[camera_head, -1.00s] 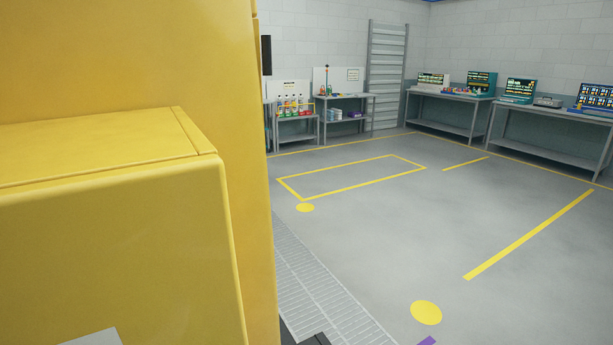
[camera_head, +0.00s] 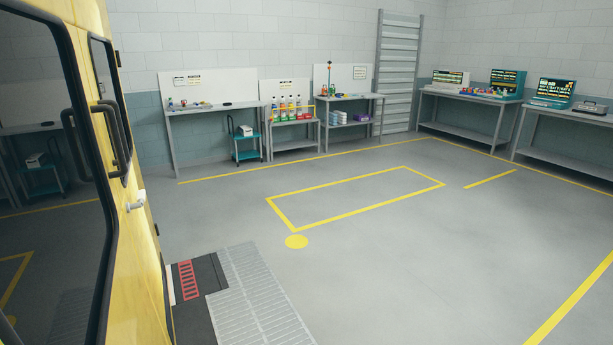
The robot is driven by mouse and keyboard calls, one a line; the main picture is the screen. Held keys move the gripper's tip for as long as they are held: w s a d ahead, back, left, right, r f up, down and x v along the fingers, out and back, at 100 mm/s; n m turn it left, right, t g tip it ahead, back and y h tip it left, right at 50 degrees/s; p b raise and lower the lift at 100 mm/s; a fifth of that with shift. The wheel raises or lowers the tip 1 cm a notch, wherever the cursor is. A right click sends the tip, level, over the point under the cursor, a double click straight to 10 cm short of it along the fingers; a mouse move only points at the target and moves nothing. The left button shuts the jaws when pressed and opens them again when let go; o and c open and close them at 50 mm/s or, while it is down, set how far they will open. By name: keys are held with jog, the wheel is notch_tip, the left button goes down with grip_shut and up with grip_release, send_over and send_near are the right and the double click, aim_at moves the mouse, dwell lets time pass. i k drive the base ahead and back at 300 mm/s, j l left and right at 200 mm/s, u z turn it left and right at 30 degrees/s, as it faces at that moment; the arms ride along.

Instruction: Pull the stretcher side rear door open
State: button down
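A yellow vehicle side or door panel (camera_head: 140,255) stands close along the left edge. It carries a large dark window (camera_head: 50,210) and a narrower dark window (camera_head: 105,75) beyond it. A black bar handle (camera_head: 118,140) stands upright across the narrower window. A similar dark bar shows in the large window; I cannot tell if it is a reflection. A small white fitting (camera_head: 135,203) sticks out from the yellow panel. I cannot tell which panel is the stretcher side rear door, or whether any panel is ajar. My gripper is not in view.
A grey ramp or step (camera_head: 255,300) with a black and red part (camera_head: 188,280) lies beside the vehicle. The floor (camera_head: 400,260) is open, with flat yellow markings. Worktables (camera_head: 215,108), a teal cart (camera_head: 246,140) and a ladder rack (camera_head: 397,75) line the walls.

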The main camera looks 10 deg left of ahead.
aim_at(102, 63)
jog(key=i, duration=2.45)
jog(key=i+u, duration=0.25)
jog(key=u, duration=0.2)
jog(key=i+l+u, duration=0.15)
jog(key=u, duration=0.3)
jog(key=i+l+u, duration=0.25)
jog(key=u, duration=0.2)
jog(key=i+u, duration=0.1)
jog(key=u, duration=0.8)
